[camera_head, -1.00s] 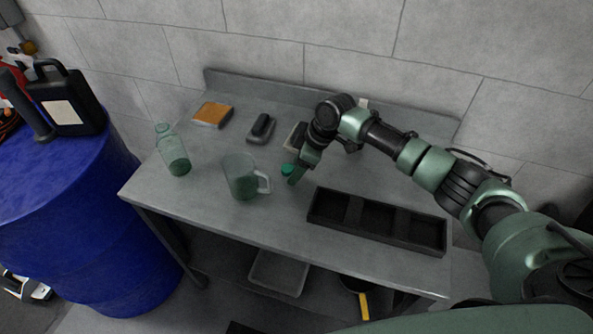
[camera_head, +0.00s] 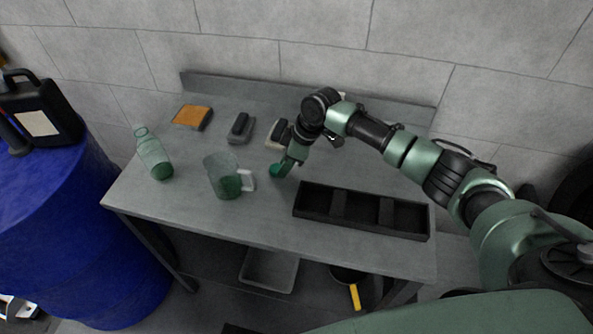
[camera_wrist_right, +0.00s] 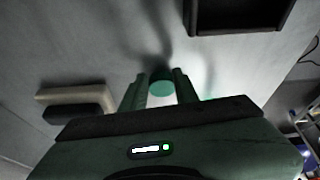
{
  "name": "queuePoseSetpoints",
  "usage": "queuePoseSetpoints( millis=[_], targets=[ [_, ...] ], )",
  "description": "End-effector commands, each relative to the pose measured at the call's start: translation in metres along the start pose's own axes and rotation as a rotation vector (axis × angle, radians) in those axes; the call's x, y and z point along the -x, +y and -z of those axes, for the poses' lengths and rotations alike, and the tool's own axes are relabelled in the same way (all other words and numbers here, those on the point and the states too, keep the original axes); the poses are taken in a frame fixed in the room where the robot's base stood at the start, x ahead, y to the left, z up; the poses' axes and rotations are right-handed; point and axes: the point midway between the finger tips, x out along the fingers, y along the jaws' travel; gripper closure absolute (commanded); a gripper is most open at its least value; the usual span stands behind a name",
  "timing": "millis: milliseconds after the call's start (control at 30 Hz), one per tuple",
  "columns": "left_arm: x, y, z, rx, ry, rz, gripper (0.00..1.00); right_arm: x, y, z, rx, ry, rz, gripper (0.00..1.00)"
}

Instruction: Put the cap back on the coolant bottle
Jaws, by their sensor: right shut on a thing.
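The coolant bottle (camera_head: 153,153), clear with green liquid at its base, stands at the left end of the grey table (camera_head: 262,215). No cap shows on its neck. The green cap (camera_head: 275,170) is at the tips of my right gripper (camera_head: 284,169), near the middle of the table. In the right wrist view the cap (camera_wrist_right: 161,86) sits between the two fingers of my right gripper (camera_wrist_right: 160,90), which are shut on it. Whether the cap still touches the table is hard to tell. My left gripper is not in view.
A clear jug (camera_head: 222,178) with green liquid stands between bottle and cap. A black three-compartment tray (camera_head: 361,211) lies to the right. An orange sponge (camera_head: 191,117) and dark brush-like items (camera_head: 240,128) lie at the back. A blue drum (camera_head: 75,220) stands at the left.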

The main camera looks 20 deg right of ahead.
Motion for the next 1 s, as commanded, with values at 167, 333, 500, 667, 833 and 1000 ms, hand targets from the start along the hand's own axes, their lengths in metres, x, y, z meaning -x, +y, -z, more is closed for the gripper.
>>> queuePoseSetpoints(
  millis=[167,333,500,667,833,1000],
  targets=[
    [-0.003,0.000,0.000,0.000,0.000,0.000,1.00,0.021,0.001,0.009,0.002,0.003,-0.003,1.00],
    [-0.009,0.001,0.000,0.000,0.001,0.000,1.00,0.061,0.002,0.026,0.004,0.004,-0.006,1.00],
    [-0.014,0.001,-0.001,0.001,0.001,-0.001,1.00,0.108,0.002,0.045,0.003,0.004,-0.007,1.00],
    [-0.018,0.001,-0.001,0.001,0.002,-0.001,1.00,0.143,0.001,0.060,0.002,0.002,-0.006,1.00],
    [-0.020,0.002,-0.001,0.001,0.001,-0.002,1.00,0.168,0.001,0.070,0.001,0.001,-0.004,1.00],
    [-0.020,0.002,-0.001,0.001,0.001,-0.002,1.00,0.177,0.001,0.073,0.000,-0.001,-0.003,1.00]
  ],
)
